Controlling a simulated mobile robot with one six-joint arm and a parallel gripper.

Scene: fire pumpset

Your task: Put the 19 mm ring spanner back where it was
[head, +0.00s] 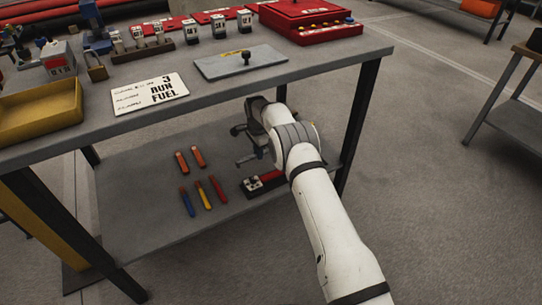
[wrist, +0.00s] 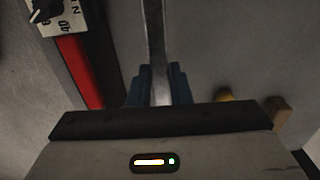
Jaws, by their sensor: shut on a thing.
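My gripper (wrist: 160,88) has blue fingers in the wrist view, shut on a grey steel bar, which I take to be the ring spanner (wrist: 156,40). The bar runs from between the fingers up past the top edge of the picture, so its ring ends and size mark are not seen. In the head view my arm reaches in low beside the bench, and my gripper is over the lower shelf (head: 140,207), largely hidden by the wrist. I cannot tell whether the spanner touches the shelf.
A red and black tool with a white dial plate (head: 252,185) lies close by on the shelf; its red part (wrist: 80,72) is left of the bar. Orange (head: 182,162), blue (head: 187,202), yellow (head: 203,195) and red handles (head: 218,189) lie leftward. The bench top (head: 225,95) overhangs.

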